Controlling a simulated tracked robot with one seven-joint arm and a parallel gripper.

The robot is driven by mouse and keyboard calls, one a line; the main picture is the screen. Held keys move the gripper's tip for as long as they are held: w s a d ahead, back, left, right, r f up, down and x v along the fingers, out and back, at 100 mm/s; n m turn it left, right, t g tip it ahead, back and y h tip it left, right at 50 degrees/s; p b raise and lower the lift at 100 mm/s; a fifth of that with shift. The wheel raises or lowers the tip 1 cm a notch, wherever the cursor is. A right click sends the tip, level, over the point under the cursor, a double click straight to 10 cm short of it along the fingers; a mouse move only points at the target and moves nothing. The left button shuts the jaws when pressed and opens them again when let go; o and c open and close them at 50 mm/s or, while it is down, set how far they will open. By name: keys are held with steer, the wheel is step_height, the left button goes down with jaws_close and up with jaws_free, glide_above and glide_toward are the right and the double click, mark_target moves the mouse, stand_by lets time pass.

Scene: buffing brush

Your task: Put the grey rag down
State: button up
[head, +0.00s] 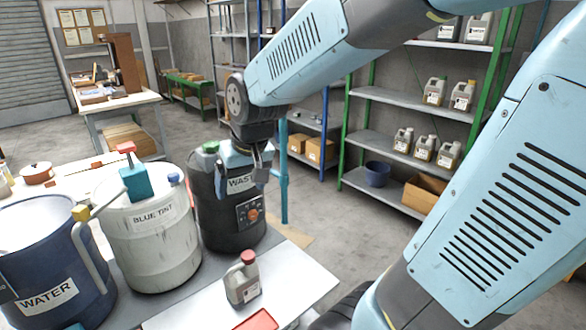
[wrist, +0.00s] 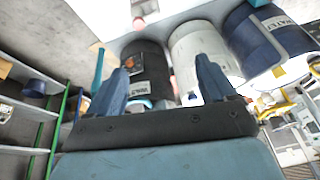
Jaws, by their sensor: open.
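I cannot make out a grey rag for certain in either view. A pale blue patch (head: 232,154) shows at the top of the black WASTE drum (head: 215,215), partly behind my gripper; I cannot tell whether it is cloth. My gripper (head: 260,172) is at the upper right side of this drum in the head view. In the wrist view my gripper (wrist: 160,82) has its two blue fingers wide apart. No held thing is clear between them. The black drum (wrist: 150,68) shows beyond the fingers, and its contact with them cannot be told.
A white BLUE TINT drum (head: 150,250) and a blue WATER drum (head: 40,275) stand left of the black drum. A grey jug (head: 242,280) with a red cap stands on the pale bench (head: 300,280) in front. Shelves (head: 385,145) with jugs stand behind; floor between is clear.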

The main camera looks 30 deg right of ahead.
steer(key=s+d+r, duration=0.3)
steer(key=s, duration=0.2)
steer(key=s+d+r+t+h, duration=0.1)
steer(key=s+d+r, duration=0.2)
steer(key=s, duration=0.3)
steer(key=shift+d+r+m+t, duration=0.25)
steer(key=shift+r+m+t, duration=0.05)
steer(key=shift+r+m, duration=0.1)
steer(key=shift+o, duration=0.5)
